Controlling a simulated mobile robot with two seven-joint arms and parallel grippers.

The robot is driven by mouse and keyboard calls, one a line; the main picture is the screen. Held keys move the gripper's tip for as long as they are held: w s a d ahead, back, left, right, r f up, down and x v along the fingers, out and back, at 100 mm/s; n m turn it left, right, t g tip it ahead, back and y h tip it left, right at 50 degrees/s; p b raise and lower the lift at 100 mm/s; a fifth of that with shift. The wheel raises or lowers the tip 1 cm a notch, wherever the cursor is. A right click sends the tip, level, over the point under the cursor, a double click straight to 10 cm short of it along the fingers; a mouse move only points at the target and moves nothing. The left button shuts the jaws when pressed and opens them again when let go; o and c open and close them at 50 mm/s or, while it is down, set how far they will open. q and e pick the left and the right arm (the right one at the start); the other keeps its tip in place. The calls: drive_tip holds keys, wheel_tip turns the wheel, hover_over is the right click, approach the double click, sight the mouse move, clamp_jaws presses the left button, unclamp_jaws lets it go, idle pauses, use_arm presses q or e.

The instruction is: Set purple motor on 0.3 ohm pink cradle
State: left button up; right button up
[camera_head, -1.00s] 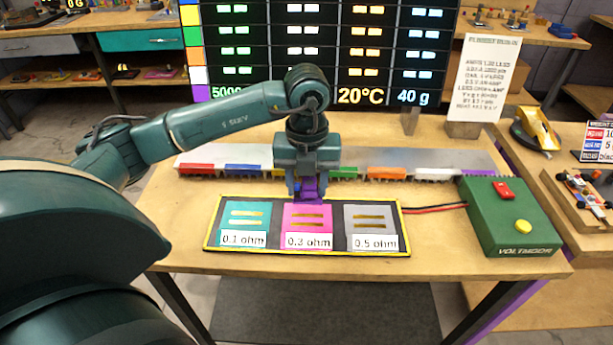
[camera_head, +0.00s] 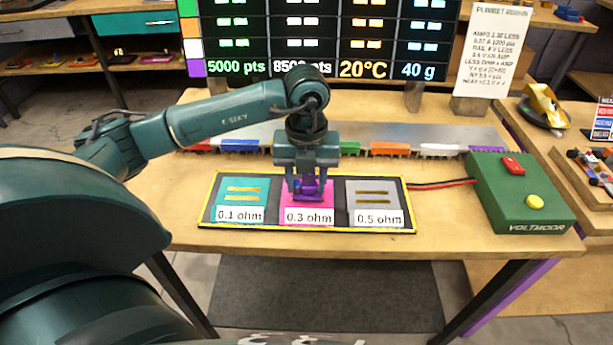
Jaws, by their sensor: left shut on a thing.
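My left gripper (camera_head: 307,193) points down over the middle of the cradle board and is shut on the purple motor (camera_head: 309,186). The motor is small and partly hidden by the fingers. It is over the 0.3 ohm pink cradle (camera_head: 288,207), whose slots it covers; I cannot tell whether it touches the pink surface. The teal 0.1 ohm cradle (camera_head: 242,196) is to its left and the grey 0.5 ohm cradle (camera_head: 374,198) to its right, both empty. My right gripper is not in view.
A green voltmeter box (camera_head: 522,196) stands at the table's right, wired to the yellow-edged board. Behind the board is a metal strip with a row of coloured blocks, among them an orange block (camera_head: 390,149). The wooden table (camera_head: 180,215) is clear at the left.

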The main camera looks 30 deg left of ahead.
use_arm(q)
drive_tip(key=shift+f, duration=0.35)
idle(0.6)
drive_tip(key=o, duration=1.1)
wheel_tip(320, 180, up, 13)
drive_tip(key=shift+r+p, duration=0.15)
drive_tip(key=shift+p, duration=0.2)
